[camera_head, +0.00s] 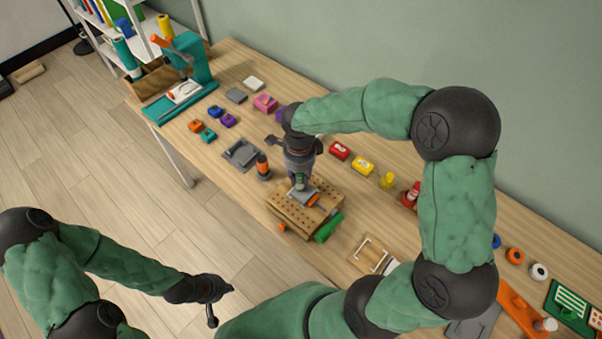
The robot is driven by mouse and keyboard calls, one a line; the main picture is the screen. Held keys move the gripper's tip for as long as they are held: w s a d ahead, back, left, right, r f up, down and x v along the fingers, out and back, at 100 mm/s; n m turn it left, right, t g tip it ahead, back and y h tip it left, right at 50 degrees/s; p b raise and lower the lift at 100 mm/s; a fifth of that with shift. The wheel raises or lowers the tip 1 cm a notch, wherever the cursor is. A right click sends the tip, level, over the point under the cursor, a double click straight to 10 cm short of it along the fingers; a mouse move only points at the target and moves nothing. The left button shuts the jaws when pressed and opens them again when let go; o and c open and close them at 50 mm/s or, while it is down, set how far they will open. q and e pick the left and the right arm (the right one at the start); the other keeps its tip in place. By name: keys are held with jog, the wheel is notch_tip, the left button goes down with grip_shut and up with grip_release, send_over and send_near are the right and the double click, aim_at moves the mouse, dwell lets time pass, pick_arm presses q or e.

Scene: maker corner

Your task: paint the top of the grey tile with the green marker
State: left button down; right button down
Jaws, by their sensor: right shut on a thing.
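The grey tile (306,190) lies on top of a perforated wooden block (289,212) on the bench, with an orange piece (313,200) at its right edge. My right gripper (299,174) points down just above the tile. It is shut on a slim upright thing with green on it, which looks like the green marker (299,182). The gripper hides most of the marker and part of the tile, so I cannot tell whether the tip touches or whether there is paint. My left gripper (222,304) is open and empty, away from the bench at the lower left.
A green cylinder (328,227) lies against the block's right side. An orange-and-black upright item (263,167) and a grey tray (241,154) stand to the left. A framed wooden board (372,256) lies at the right.

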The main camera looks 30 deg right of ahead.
jog(key=shift+s+a, duration=0.1)
jog(key=shift+s+a, duration=0.2)
jog(key=shift+a, duration=0.3)
jog(key=shift+s+d, duration=0.1)
jog(key=shift+s, duration=0.05)
jog(key=shift+s+d+b, duration=0.2)
jog(key=shift+s+b, duration=0.1)
jog(key=shift+s, duration=0.15)
jog(key=shift+s+d, duration=0.1)
jog(key=shift+s, duration=0.05)
jog(key=shift+s+d, duration=0.2)
jog(key=shift+s, duration=0.3)
jog(key=shift+d, duration=0.15)
jog(key=shift+w+d, duration=0.25)
jog(key=shift+d, duration=0.2)
